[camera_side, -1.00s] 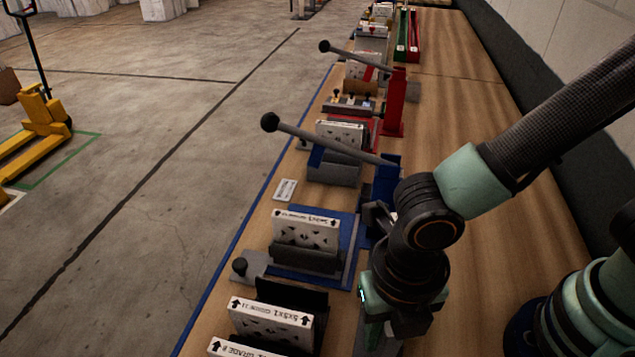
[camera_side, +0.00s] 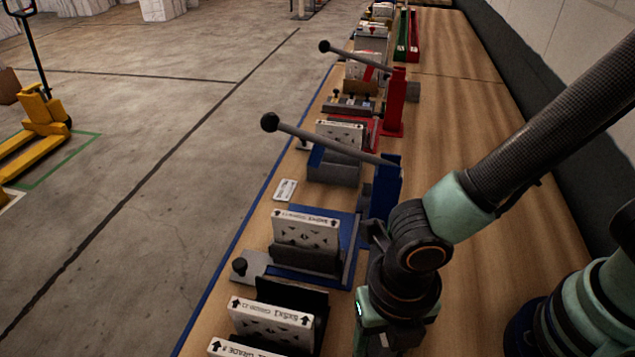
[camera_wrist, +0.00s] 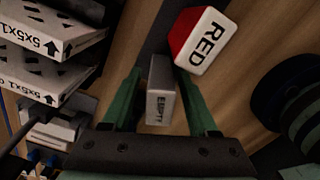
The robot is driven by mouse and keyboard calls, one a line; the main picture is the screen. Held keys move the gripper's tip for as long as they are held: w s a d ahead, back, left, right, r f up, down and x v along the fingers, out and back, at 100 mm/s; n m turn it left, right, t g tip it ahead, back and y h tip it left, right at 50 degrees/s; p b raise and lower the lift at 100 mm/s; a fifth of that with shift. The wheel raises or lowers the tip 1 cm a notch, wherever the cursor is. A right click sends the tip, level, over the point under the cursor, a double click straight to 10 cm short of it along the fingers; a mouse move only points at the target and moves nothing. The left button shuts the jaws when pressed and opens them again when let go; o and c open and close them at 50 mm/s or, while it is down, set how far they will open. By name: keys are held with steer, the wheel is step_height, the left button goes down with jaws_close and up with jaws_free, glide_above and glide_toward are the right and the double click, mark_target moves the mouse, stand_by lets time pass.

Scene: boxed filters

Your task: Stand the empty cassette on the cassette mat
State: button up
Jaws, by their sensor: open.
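The empty cassette (camera_wrist: 161,90) is a small grey block with EMPTY printed on its end face in the wrist view. My gripper (camera_wrist: 160,74) is open, with one green finger on each side of it; I cannot tell whether either finger touches it. In the side view my gripper (camera_side: 383,342) is low over the near end of the bench and hides the cassette there. A block with a red side and a white face marked RED (camera_wrist: 202,42) is just right of the cassette. I cannot tell which surface is the cassette mat.
Boxed filters (camera_side: 270,319) stand in a dark rack left of my gripper. Another filter (camera_side: 305,230) stands in a grey holder on a blue plate (camera_side: 347,232). A blue lever press (camera_side: 386,187) stands beyond.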

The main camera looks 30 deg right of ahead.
steer(key=shift+r, duration=0.1)
step_height(320, 180, up, 12)
steer(key=shift+f, duration=0.1)
steer(key=w+d+m, duration=0.1)
steer(key=m, duration=0.1)
steer(key=w+d+r+m, duration=0.1)
steer(key=w, duration=0.1)
steer(key=w+d+m, duration=0.1)
steer(key=m, duration=0.1)
steer(key=shift+w+d+r+m+t+y, duration=0.25)
steer(key=shift+d+r+m+t+y, duration=0.05)
steer(key=shift+d+r+y, duration=0.1)
steer(key=w+d+r+m+t, duration=0.2)
steer(key=w+d+m, duration=0.2)
steer(key=d+m, duration=0.7)
steer(key=w+d+r+m+t, duration=0.2)
steer(key=w+d+m+t, duration=0.1)
steer(key=d+m, duration=0.7)
steer(key=w+m, duration=0.1)
steer(key=m, duration=0.3)
steer(key=shift+w+d+r+m+h, duration=0.2)
steer(key=shift+d+r+m+h, duration=0.05)
steer(key=shift+d+m+h, duration=0.15)
